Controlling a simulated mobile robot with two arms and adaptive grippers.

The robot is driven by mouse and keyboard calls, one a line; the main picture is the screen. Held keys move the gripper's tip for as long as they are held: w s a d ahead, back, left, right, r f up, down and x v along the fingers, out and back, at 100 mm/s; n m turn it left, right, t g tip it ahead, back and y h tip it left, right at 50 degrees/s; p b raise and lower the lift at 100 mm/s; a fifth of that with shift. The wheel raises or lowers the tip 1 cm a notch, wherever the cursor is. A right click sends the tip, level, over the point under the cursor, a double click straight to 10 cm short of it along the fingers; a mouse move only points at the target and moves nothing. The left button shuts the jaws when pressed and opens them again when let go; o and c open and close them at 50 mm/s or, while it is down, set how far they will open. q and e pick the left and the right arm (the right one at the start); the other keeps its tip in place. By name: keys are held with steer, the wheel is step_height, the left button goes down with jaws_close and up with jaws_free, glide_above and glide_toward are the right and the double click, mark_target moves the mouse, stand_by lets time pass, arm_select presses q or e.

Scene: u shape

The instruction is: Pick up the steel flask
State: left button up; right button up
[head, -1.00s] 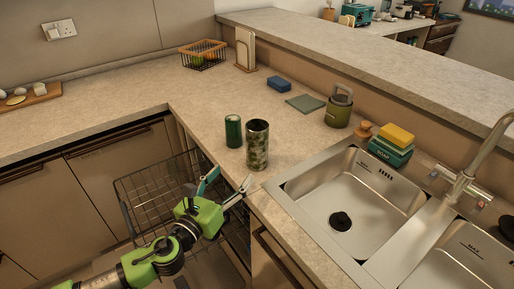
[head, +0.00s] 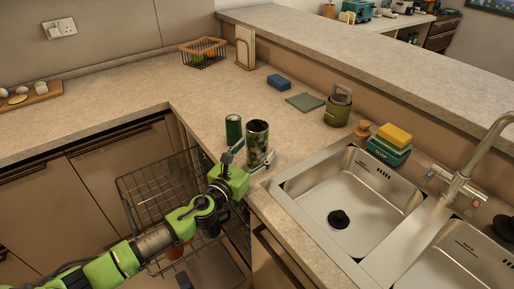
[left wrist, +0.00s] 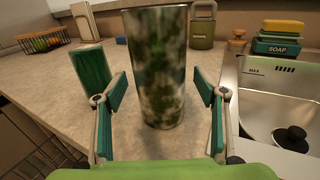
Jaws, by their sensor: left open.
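The camouflage-patterned cylinder, which I take to be the steel flask (head: 257,137), stands upright on the counter near the sink's left corner. My left gripper (head: 247,161) is open, low at the near side of the flask. In the left wrist view its fingers (left wrist: 160,88) spread to either side of the flask, with gaps on both sides. The flask's base hides partly behind the gripper in the head view. My right gripper is not in view.
A green can (head: 233,129) stands close left of the flask. An olive jug (head: 339,106), a blue sponge (head: 279,82) and a grey-green cloth (head: 305,102) lie farther back. The sink (head: 350,195) is at right. An open dishwasher rack (head: 150,190) lies below the counter edge.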

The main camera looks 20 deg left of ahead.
arm_select(q)
steer(key=shift+x, duration=0.95)
steer(key=shift+s, duration=0.1)
steer(key=shift+c, duration=0.5)
steer(key=c, duration=1.3)
steer(key=shift+r, duration=0.1)
steer(key=shift+c, duration=1.1)
steer(key=shift+r, duration=0.1)
